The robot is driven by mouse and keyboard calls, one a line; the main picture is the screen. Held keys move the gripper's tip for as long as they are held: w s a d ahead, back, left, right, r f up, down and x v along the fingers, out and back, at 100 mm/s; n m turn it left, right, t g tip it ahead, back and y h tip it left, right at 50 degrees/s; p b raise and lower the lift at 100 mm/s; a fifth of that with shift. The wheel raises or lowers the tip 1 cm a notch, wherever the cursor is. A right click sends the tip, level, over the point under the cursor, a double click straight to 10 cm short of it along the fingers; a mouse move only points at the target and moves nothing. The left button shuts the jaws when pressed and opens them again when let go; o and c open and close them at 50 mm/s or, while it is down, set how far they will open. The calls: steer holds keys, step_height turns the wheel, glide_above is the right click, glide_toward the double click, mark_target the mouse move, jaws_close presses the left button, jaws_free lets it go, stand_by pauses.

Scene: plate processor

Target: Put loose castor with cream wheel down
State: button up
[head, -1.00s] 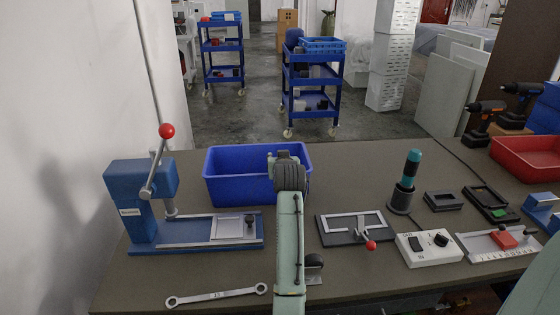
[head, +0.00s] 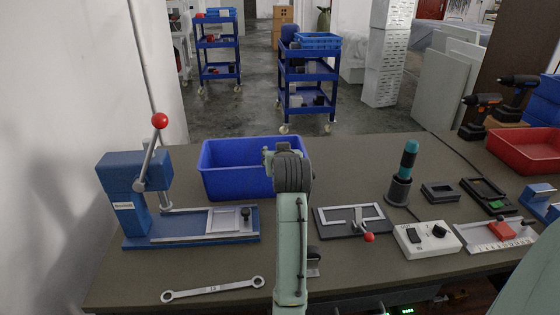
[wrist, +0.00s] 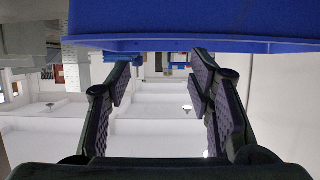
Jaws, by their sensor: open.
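My gripper (wrist: 160,78) is open in the wrist view, with its two dark, ridged fingers apart and nothing visible between them. A blue surface (wrist: 190,45) spans the top of that view, beyond the fingertips. In the head view my arm reaches up the middle of the workbench (head: 360,275), its end in front of the blue bin (head: 225,175); the fingers are hidden there. I cannot make out a loose castor with a cream wheel in either view.
A blue lever press (head: 130,185) stands at left, with a spanner (head: 213,289) in front. Right of my arm are a clamp frame (head: 350,220), a teal-handled tool (head: 405,175), a white control box (head: 426,239) and a red bin (head: 525,150). A blue trolley (head: 306,72) stands behind.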

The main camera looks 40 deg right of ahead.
steer(key=shift+v, duration=1.45)
